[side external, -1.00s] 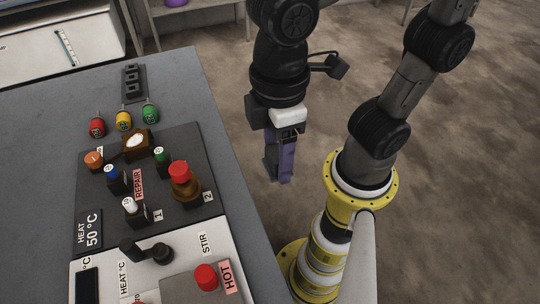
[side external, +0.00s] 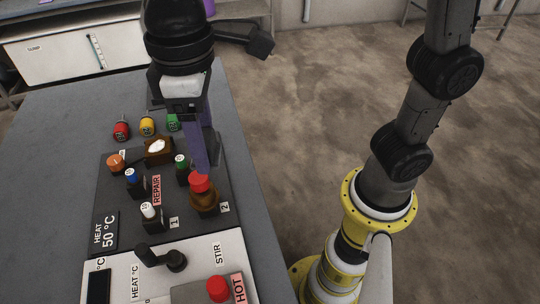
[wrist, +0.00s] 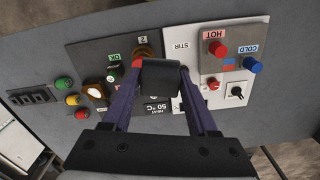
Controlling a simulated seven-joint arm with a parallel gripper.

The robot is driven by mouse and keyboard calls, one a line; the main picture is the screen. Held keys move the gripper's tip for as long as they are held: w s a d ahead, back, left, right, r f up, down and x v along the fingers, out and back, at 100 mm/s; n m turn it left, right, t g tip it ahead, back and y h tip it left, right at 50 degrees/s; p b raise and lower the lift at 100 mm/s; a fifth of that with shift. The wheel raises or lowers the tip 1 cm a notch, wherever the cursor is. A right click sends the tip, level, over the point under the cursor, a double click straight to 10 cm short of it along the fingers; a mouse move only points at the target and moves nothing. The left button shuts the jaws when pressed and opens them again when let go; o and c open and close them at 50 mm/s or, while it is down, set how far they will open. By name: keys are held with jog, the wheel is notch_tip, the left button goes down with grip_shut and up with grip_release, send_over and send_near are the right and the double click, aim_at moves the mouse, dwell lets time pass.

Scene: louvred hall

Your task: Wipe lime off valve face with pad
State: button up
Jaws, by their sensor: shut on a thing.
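My gripper (side external: 205,158) has purple fingers and points down over the right part of the panel. In the wrist view its fingers are shut on a dark block, which looks like the pad (wrist: 160,76). A brown round fitting with a red cap (side external: 204,194) stands just below my fingertips in the side picture. Contact with the panel cannot be told.
Red, yellow and green lamps (side external: 147,126) line the panel's back edge. Several small knobs stand on the dark panel (side external: 196,230). A black lever (side external: 160,256) and a red knob (side external: 218,289) are on the white panel. The grey bench top (side external: 75,170) is bare at left.

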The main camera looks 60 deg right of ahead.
jog(key=w+m, duration=0.2)
jog(key=w, duration=0.9)
jog(key=m, duration=0.4)
send_over(157, 140)
notch_tip(157, 140, down, 10)
jog(key=shift+w+d+f, duration=0.1)
jog(key=shift+d+f, duration=0.05)
jog(key=shift+f, duration=0.9)
jog(key=shift+w+d+f, duration=0.1)
jog(key=shift+f, duration=0.9)
jog(key=shift+w+d+f, duration=0.1)
jog(key=shift+d+f, duration=0.05)
jog(key=shift+f, duration=0.9)
jog(key=shift+s+a+f, duration=0.3)
jog(key=shift+a+f, duration=0.05)
jog(key=shift+f, duration=0.25)
jog(key=shift+s+a, duration=1.85)
jog(key=shift+s, duration=0.05)
jog(key=w+d, duration=0.4)
jog(key=shift+w+d, duration=0.25)
jog(key=shift+w, duration=0.05)
notch_tip(157, 140, up, 8)
jog(key=shift+s+a+r, duration=0.1)
jog(key=shift+s, duration=0.05)
